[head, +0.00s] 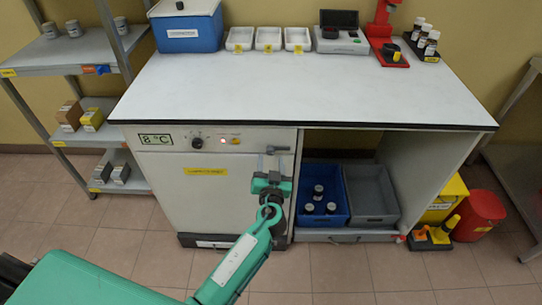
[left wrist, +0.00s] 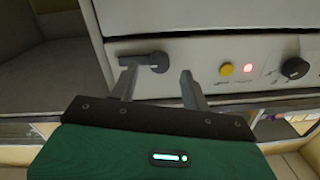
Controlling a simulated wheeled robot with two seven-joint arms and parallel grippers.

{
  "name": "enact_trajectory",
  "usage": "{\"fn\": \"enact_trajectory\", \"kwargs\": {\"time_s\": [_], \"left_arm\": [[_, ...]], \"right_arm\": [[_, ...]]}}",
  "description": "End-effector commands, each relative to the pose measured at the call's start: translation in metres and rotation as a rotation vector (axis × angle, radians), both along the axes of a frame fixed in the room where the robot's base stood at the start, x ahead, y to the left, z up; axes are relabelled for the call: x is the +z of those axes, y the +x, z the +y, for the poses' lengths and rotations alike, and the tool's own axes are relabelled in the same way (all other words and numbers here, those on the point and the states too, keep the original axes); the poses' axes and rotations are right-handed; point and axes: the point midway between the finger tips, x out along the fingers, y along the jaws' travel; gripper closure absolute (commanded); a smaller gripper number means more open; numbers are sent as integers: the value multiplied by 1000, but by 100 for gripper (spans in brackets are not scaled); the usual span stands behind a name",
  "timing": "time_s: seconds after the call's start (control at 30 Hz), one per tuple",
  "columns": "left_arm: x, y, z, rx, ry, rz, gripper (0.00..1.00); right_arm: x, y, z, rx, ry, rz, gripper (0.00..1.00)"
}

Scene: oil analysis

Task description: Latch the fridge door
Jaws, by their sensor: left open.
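The white fridge (head: 225,185) stands under the left half of the bench, its door looking flush with the front. The dark latch lever (left wrist: 140,60) lies level across the panel, with its round pivot (left wrist: 159,62) at the right end in the left wrist view. My left gripper (head: 273,160) is open in front of the latch at the fridge's upper right. In the left wrist view its two fingers (left wrist: 158,78) straddle the pivot, the left finger overlapping the lever's free end. I cannot tell whether they touch it. My right gripper is not in view.
The panel also has a black knob (head: 197,143), a red light (left wrist: 248,69) and a yellow button (left wrist: 227,69). A blue crate (head: 343,210) with several bottles and a grey crate (head: 371,194) stand in the open bay right of the fridge. The floor in front is clear.

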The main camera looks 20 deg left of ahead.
Motion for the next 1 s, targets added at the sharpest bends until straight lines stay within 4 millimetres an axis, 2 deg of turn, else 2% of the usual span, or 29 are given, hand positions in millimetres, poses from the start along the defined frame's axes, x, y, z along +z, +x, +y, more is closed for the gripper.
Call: {"fn": "enact_trajectory", "kwargs": {"time_s": [0.2, 0.57, 0.7, 0.8, 1.0], "left_arm": [[0, 20, 7, 0, 1, 0, 53], [-1, 24, 8, 0, 1, 1, 53], [-1, 24, 8, 0, 1, 1, 80], [-1, 24, 8, 0, 1, 1, 97], [-1, 24, 8, 0, 10, 3, 97]], "right_arm": [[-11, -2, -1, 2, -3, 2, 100], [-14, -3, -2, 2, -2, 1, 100], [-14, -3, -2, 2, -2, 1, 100], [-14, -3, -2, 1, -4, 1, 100], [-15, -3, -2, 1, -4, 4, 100]]}}
